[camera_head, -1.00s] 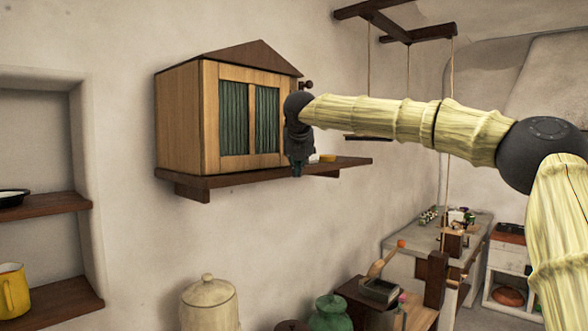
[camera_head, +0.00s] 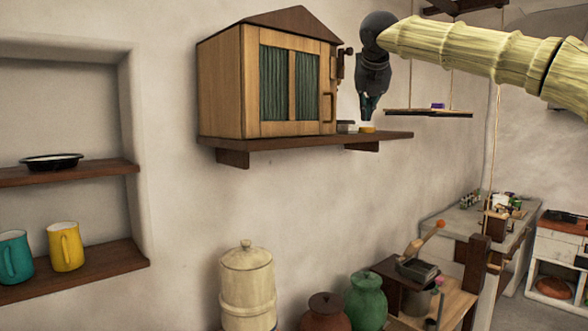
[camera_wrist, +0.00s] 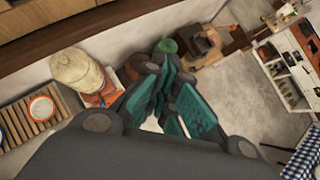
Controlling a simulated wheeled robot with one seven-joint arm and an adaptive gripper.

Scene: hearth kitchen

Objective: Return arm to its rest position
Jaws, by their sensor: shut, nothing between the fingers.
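My arm reaches in from the right edge of the head view, and my gripper (camera_head: 369,112) hangs at its end, pointing down. The gripper is shut and empty, in front of the right end of the wall shelf (camera_head: 290,143). It is to the right of the wooden cabinet (camera_head: 228,90), apart from it in the picture. In the wrist view, the teal fingers of my gripper (camera_wrist: 170,95) show over the floor side of the room.
A small yellow item (camera_head: 367,130) sits on the shelf end. A hanging shelf (camera_head: 428,113) is behind my arm. Below stand a cream lidded container (camera_head: 247,285), a green jar (camera_head: 366,300) and a brown pot (camera_head: 325,315). A niche with mugs (camera_head: 65,246) is at left.

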